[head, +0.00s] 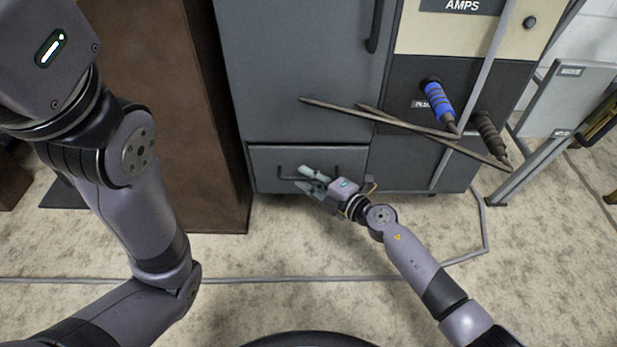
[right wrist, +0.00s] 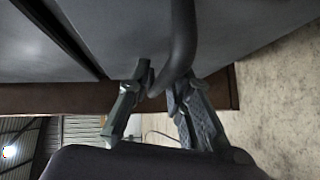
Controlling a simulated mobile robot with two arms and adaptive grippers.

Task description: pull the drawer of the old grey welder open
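The old grey welder (head: 300,70) stands ahead. Its drawer (head: 270,161) is at the lower left of its front and looks shut, flush with the body. The drawer handle (head: 289,178) is a dark bar across the drawer front. My right gripper (head: 304,179) is at this handle, its fingers spread. In the right wrist view the handle (right wrist: 181,40) runs down between the two fingertips (right wrist: 160,82), with a finger on each side. I cannot tell whether a finger touches it. My left arm shows at the left, but its gripper is outside the picture.
A brown cabinet (head: 165,90) stands close on the welder's left. Two rods (head: 360,112) stick out across the welder's front above my right gripper. Blue-gripped (head: 438,97) and brown (head: 488,130) cable plugs are on the dark panel. The floor in front is clear.

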